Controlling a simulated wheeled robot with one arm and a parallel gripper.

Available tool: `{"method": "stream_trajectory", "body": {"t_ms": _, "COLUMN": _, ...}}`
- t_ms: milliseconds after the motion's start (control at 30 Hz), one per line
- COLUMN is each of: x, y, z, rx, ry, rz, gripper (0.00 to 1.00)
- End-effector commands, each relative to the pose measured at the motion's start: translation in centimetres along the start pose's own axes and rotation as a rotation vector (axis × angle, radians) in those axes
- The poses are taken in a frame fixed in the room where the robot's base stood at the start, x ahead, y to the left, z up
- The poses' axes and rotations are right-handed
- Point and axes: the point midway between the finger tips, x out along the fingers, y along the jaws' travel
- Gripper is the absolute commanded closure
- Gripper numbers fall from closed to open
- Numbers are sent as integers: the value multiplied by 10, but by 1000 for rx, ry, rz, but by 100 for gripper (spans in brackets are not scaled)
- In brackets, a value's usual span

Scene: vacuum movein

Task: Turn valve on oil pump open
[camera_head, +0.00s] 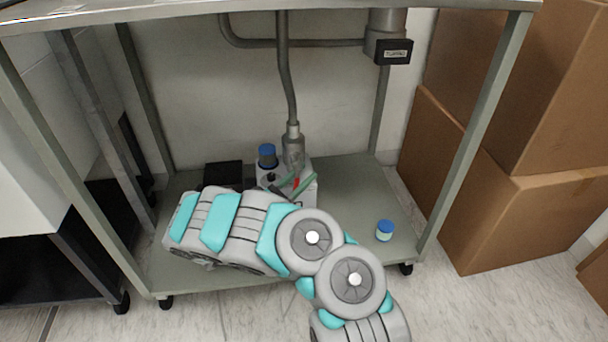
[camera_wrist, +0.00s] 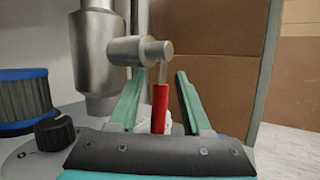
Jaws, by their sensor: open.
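The oil pump (camera_head: 309,191) stands on the lower shelf, largely hidden behind my arm in the head view. Its valve has a red handle (camera_wrist: 160,107) that hangs down from a grey cylindrical valve body (camera_wrist: 142,50) beside the metal pipe (camera_wrist: 96,50). The red handle also shows small in the head view (camera_head: 296,183). My gripper (camera_wrist: 157,90) is open, with green fingers on the left and right of the red handle. The handle appears between them in the picture; whether either finger touches it I cannot tell. In the head view my gripper (camera_head: 293,183) is at the pump's front.
A blue-capped filter (camera_wrist: 25,100) and a black knob (camera_wrist: 54,133) sit on the pump left of my gripper. A small blue-lidded jar (camera_head: 384,230) stands on the shelf (camera_head: 352,172) at right. Table legs frame the space, and cardboard boxes (camera_head: 470,190) stand at right.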

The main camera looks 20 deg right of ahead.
Motion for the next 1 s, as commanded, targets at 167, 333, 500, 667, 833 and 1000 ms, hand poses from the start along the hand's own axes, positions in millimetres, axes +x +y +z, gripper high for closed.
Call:
{"method": "stream_trajectory", "body": {"t_ms": 167, "x": -25, "y": 1, "z": 1, "rx": 0, "ry": 0, "rz": 3, "gripper": 52}}
{"method": "stream_trajectory", "body": {"t_ms": 333, "x": -53, "y": 0, "z": -1, "rx": -2, "ry": 1, "rz": 3, "gripper": 52}}
{"method": "stream_trajectory", "body": {"t_ms": 500, "x": -70, "y": 0, "z": -1, "rx": 0, "ry": 3, "rz": 2, "gripper": 52}}
{"method": "stream_trajectory", "body": {"t_ms": 667, "x": -75, "y": 0, "z": 0, "rx": 0, "ry": 1, "rz": 0, "gripper": 52}}
{"method": "stream_trajectory", "body": {"t_ms": 833, "x": -74, "y": 0, "z": 0, "rx": 0, "ry": 1, "rz": 0, "gripper": 52}}
{"method": "stream_trajectory", "body": {"t_ms": 1000, "x": -79, "y": 2, "z": 6, "rx": 1, "ry": 17, "rz": 0, "gripper": 71}}
